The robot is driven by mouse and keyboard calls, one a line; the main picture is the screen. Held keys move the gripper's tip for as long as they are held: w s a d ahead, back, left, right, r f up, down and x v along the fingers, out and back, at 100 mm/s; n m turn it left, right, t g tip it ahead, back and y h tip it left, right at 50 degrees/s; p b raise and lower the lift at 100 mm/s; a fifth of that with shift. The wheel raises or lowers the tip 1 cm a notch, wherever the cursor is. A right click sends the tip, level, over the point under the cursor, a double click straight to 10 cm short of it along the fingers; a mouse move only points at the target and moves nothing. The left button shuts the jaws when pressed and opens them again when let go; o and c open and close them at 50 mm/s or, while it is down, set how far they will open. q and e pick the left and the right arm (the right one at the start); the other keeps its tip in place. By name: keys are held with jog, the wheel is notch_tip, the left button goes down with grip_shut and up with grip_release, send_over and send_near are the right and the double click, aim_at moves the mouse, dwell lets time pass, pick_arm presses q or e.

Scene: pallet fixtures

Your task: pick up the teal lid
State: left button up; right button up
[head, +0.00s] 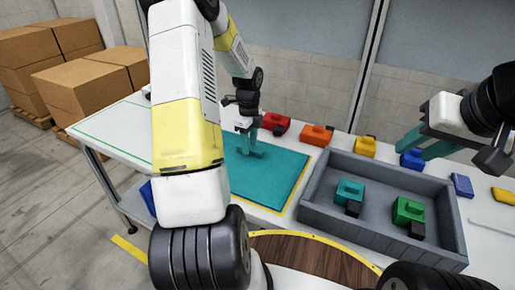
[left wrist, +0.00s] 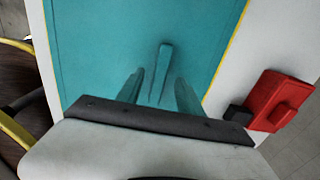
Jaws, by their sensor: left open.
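The teal lid (head: 265,188) is a large flat panel lying on the table, left of the grey tray in the head view. It fills much of the left wrist view (left wrist: 100,45). A raised bar-shaped teal handle (left wrist: 165,55) stands on it. My left gripper (head: 247,150) is open over the lid's far part. In the left wrist view its teal fingers (left wrist: 159,78) appear on either side of the handle's near end; I cannot tell whether they touch it. My right gripper (head: 424,148) is open and empty at the right, beyond the tray.
The grey tray (head: 324,208) holds a teal block (head: 349,190) and a green block (head: 407,209). Red (head: 275,122), orange (head: 317,134), yellow (head: 364,146) and blue (head: 411,158) blocks stand along the back. The white table's left part (head: 115,128) is clear.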

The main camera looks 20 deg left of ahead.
pick_arm(q)
jog(key=shift+f, duration=0.55)
grip_shut()
dwell(1.0)
